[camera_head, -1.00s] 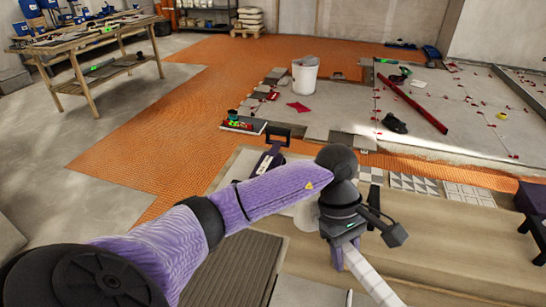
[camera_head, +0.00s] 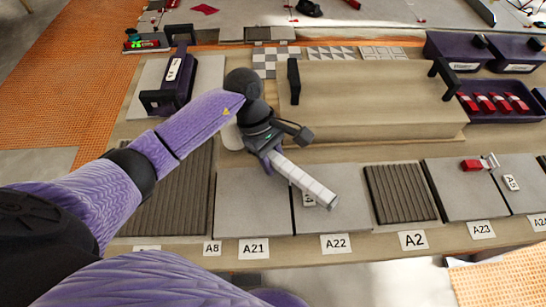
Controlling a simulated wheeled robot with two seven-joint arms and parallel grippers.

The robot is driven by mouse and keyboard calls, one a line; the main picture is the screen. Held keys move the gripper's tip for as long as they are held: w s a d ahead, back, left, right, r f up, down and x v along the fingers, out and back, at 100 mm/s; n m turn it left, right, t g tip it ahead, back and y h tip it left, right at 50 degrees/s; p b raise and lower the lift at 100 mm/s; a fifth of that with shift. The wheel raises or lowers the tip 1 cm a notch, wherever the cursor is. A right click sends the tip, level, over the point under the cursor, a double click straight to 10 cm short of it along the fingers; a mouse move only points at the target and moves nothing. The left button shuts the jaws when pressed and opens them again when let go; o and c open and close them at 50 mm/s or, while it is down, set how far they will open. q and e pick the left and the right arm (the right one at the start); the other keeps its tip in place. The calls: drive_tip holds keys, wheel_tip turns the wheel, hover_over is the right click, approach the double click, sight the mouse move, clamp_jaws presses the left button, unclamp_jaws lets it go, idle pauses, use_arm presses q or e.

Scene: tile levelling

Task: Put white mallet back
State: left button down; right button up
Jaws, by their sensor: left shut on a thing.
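My left gripper (camera_head: 270,148) is shut on the white mallet and holds it over the front part of the workbench. The mallet's pale, banded shaft (camera_head: 308,182) sticks out of the jaws toward the lower right, over tiles near the A22 label. A white rounded part (camera_head: 230,136), apparently its head, shows partly behind my wrist; the rest is hidden. Whether the shaft touches the tiles cannot be told. My right gripper is not in view.
Grey and ribbed tiles (camera_head: 400,192) lie along the front edge with labels such as A21 (camera_head: 253,248). A large beige slab (camera_head: 375,95) with black handles lies behind. Purple boxes and a tray of red tools (camera_head: 497,103) stand right. A small red-headed tool (camera_head: 478,164) lies on a tile.

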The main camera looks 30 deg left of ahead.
use_arm(q)
drive_tip(key=shift+f+b, duration=0.4)
drive_tip(key=shift+f, duration=0.05)
drive_tip(key=c, duration=0.9)
unclamp_jaws()
drive_tip(key=o, duration=0.5)
drive_tip(key=p+v, duration=0.2)
drive_tip(key=shift+d+r, duration=0.15)
drive_tip(key=shift+r, duration=0.25)
drive_tip(key=p+v, duration=0.2)
drive_tip(key=v, duration=0.8)
drive_tip(key=shift+r, duration=0.25)
drive_tip(key=shift+f, duration=0.1)
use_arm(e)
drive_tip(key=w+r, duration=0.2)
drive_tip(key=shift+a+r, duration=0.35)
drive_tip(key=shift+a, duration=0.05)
